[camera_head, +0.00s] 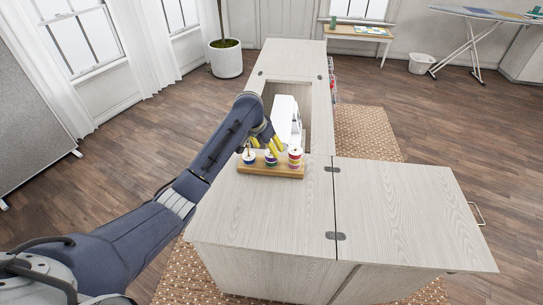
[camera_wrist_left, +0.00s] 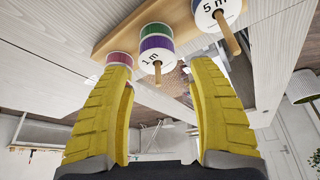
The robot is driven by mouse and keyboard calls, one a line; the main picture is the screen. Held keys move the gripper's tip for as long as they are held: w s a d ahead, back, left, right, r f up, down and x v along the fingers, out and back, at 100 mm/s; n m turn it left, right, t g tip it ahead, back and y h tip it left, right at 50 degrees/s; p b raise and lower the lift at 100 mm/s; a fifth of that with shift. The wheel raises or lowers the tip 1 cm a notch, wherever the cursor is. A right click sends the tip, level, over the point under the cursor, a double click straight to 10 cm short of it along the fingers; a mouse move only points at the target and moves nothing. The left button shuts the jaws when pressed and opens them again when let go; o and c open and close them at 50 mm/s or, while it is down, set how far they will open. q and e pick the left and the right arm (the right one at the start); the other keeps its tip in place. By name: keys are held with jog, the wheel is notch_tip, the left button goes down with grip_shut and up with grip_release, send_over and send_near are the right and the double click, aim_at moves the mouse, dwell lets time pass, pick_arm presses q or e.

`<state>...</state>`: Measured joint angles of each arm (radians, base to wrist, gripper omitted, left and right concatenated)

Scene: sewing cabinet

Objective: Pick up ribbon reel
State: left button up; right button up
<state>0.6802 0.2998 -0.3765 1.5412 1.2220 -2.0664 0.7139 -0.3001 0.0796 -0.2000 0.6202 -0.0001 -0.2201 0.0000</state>
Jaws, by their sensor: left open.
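Three ribbon reels stand on pegs of a wooden rack (camera_head: 270,171) on the cabinet. The head view shows the left reel (camera_head: 249,159), the middle reel (camera_head: 271,159) and the right reel (camera_head: 295,157), banded in several colours. My left gripper (camera_head: 266,146) is open just above the rack, its yellow fingers partly covering the reels' upper parts. In the left wrist view, a purple and green reel marked "1 m" (camera_wrist_left: 157,48) shows ahead of the gap between the open fingers. A "5 m" reel (camera_wrist_left: 208,12) is to its right, and a pinkish-red reel (camera_wrist_left: 120,58) is partly hidden behind the left finger.
A white sewing machine (camera_head: 286,119) sits in the cabinet opening just behind the rack. The pale wooden cabinet top (camera_head: 265,215) is clear in front of the rack, and its right-hand leaf (camera_head: 405,215) is bare.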

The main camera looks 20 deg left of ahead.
aim_at(271, 156)
pick_arm(q)
jog(key=shift+x, duration=2.7)
jog(key=shift+s+d, duration=0.1)
jog(key=c, duration=0.8)
